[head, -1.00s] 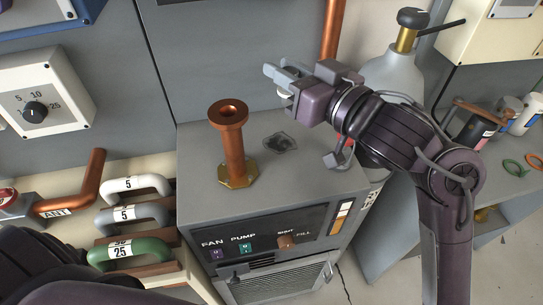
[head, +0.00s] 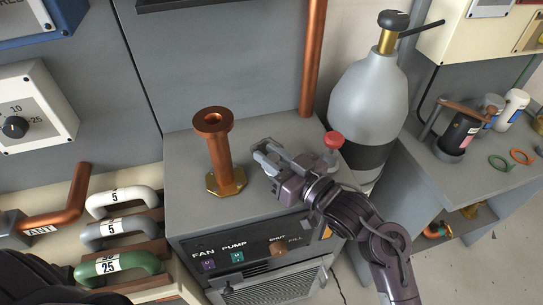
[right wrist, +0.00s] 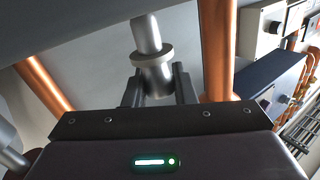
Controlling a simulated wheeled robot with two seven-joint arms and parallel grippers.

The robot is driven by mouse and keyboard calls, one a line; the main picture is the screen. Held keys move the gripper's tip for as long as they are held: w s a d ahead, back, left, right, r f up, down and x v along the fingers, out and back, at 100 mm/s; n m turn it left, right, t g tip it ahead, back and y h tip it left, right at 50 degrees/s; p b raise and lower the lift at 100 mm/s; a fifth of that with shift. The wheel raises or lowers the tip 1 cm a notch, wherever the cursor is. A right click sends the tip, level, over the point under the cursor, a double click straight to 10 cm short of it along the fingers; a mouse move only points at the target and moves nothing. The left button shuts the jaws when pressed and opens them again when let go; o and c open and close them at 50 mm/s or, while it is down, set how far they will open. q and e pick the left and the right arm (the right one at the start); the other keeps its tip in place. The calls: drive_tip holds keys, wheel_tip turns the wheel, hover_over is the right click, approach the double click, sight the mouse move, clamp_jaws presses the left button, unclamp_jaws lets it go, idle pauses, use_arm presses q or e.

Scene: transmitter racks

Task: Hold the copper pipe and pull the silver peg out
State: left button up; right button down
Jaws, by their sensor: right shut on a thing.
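A short upright copper pipe (head: 220,150) with a flanged, open top stands on a brass foot on the grey cabinet's top. My right gripper (head: 262,155) is just right of it, low over the cabinet top, apart from the pipe. In the right wrist view, a silver peg (right wrist: 150,62) with a wide collar sits between the right fingers (right wrist: 160,88), which are shut on it. The peg is hard to make out in the head view. My left gripper is out of view; only dark parts of my left arm show at lower left.
The grey cabinet (head: 180,185) has FAN and PUMP switches on its front. A red knob (head: 333,140) and a grey gas cylinder (head: 367,105) are behind and right of the gripper. Several labelled handles (head: 120,235) are at left. A tall copper pipe (head: 312,60) rises behind.

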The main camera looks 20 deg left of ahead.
drive_tip(key=shift+f, duration=0.25)
drive_tip(key=shift+f, duration=0.15)
drive_tip(key=c, duration=1.2)
unclamp_jaws()
